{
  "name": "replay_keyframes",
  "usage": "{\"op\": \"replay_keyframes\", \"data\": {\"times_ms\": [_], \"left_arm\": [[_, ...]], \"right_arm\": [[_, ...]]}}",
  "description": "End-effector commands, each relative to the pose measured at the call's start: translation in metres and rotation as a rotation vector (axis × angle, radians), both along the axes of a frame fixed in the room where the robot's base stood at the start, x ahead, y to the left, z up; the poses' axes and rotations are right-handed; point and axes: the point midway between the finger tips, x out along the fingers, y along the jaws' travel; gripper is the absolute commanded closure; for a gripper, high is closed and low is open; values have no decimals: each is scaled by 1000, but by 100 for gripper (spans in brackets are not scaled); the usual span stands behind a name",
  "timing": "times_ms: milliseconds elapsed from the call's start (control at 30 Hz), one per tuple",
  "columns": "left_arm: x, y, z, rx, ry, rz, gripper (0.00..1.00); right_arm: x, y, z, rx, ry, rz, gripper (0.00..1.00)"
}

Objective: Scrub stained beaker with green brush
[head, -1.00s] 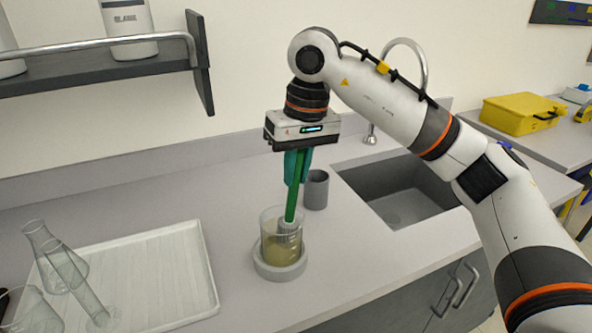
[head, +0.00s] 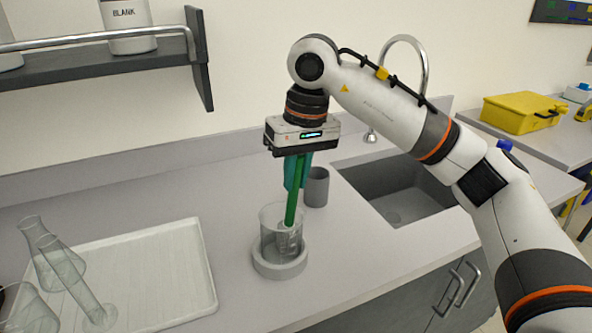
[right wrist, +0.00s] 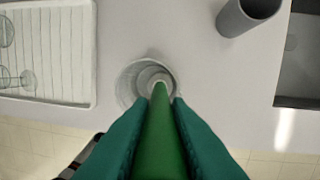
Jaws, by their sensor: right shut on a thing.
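My right gripper (head: 297,168) is shut on the green brush (head: 291,204) and points down over the beaker. The brush's grey head is inside the glass beaker (head: 268,222), which stands upright in a round grey holder (head: 279,268) on the counter. The beaker's glass looks clear, with no brown stain that I can make out. In the right wrist view the green handle (right wrist: 160,140) runs between the teal fingers down into the beaker (right wrist: 137,82). My left gripper is not in view.
A grey cup (head: 316,188) stands behind the beaker, close to the sink (head: 395,195). A white ribbed drying tray (head: 150,275) with clear glassware (head: 60,265) is at the left. A shelf (head: 100,72) with a rail hangs above. The counter right of the holder is clear.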

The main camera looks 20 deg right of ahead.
Motion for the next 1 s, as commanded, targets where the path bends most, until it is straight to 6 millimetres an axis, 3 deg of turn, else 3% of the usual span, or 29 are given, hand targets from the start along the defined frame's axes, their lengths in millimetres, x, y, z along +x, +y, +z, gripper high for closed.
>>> {"op": "replay_keyframes", "data": {"times_ms": [1000], "left_arm": [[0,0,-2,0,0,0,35]], "right_arm": [[-8,17,-1,0,0,0,100]]}}
